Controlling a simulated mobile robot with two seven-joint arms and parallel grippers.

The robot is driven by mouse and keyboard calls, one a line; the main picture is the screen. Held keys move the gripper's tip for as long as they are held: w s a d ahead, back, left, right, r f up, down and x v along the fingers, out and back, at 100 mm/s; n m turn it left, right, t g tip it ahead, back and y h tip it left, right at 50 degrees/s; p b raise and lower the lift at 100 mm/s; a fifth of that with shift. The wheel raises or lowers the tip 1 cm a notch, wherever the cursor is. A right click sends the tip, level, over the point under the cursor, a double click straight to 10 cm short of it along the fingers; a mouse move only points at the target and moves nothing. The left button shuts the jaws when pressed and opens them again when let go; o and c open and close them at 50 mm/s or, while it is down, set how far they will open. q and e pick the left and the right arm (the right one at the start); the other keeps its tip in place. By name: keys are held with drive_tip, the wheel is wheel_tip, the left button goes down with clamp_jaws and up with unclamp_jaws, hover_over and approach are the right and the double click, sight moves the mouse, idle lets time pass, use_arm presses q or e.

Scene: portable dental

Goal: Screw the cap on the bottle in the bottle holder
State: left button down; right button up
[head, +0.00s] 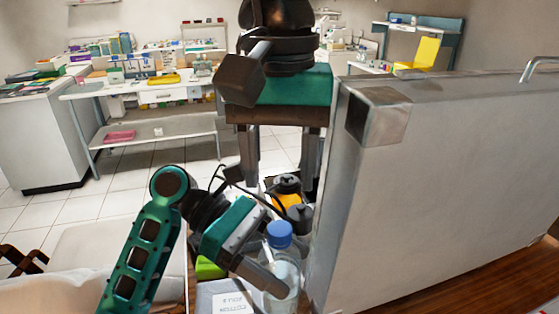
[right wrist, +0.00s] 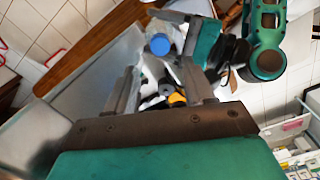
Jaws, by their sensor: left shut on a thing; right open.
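A clear bottle (head: 287,272) with a blue cap (head: 279,233) on its top stands upright at the lower middle of the head view. My left gripper (head: 268,281) is shut on the bottle's body, below the cap; one finger crosses its front. The blue cap also shows in the right wrist view (right wrist: 160,44). Whether it is threaded tight cannot be told. My right gripper (head: 281,172) is open, pointing down, above and behind the cap. Its two fingers frame an empty gap in the right wrist view (right wrist: 160,88). The bottle holder cannot be made out clearly.
Dark-capped bottles, one with orange contents (head: 289,198), stand just behind the clear bottle. A big grey case lid (head: 440,170) rises close on the right. A green item (head: 210,267) and a white labelled box (head: 232,303) lie left of the bottle.

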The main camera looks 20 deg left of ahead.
sight(280, 228)
drive_tip(key=shift+f, duration=0.15)
drive_tip(key=shift+f, duration=3.9)
drive_tip(key=shift+c, duration=0.4)
